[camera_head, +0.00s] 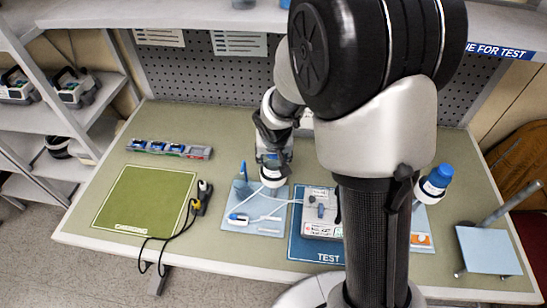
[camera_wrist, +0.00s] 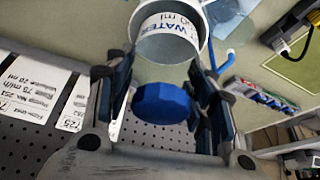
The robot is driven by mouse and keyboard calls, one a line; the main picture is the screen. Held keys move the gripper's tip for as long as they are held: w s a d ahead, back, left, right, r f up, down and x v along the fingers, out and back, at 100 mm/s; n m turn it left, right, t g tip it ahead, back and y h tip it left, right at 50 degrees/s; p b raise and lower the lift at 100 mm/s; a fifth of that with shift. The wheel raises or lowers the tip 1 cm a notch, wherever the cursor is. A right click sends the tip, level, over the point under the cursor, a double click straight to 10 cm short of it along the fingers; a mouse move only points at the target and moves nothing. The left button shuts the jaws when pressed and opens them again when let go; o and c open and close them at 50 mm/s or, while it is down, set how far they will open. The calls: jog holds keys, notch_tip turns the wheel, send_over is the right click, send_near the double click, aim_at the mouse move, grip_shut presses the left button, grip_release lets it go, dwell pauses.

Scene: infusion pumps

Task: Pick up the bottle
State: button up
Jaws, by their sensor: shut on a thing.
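A clear bottle with a white label reading "WATER" (camera_wrist: 170,35) and a blue cap (camera_wrist: 160,104) sits between my gripper's dark fingers in the wrist view. My gripper (camera_wrist: 163,92) is shut on it, with a finger on either side. In the head view my gripper (camera_head: 272,148) points down at the back of the light blue mat, and the bottle's white lower part (camera_head: 273,176) shows below it. I cannot tell whether its base touches the table. A second bottle with a blue cap (camera_head: 437,180) stands at the right, partly behind my arm.
The light blue mat (camera_head: 245,229) holds a blue peg (camera_head: 243,170) and white tubing. A dark blue mat (camera_head: 298,247) holds a grey device (camera_head: 320,212). A green mat (camera_head: 143,200), cables (camera_head: 184,222) and a grey rack (camera_head: 170,149) lie left. A perforated board (camera_head: 205,78) stands behind.

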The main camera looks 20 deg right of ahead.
notch_tip(320, 180, up, 20)
jog(key=p, duration=0.5)
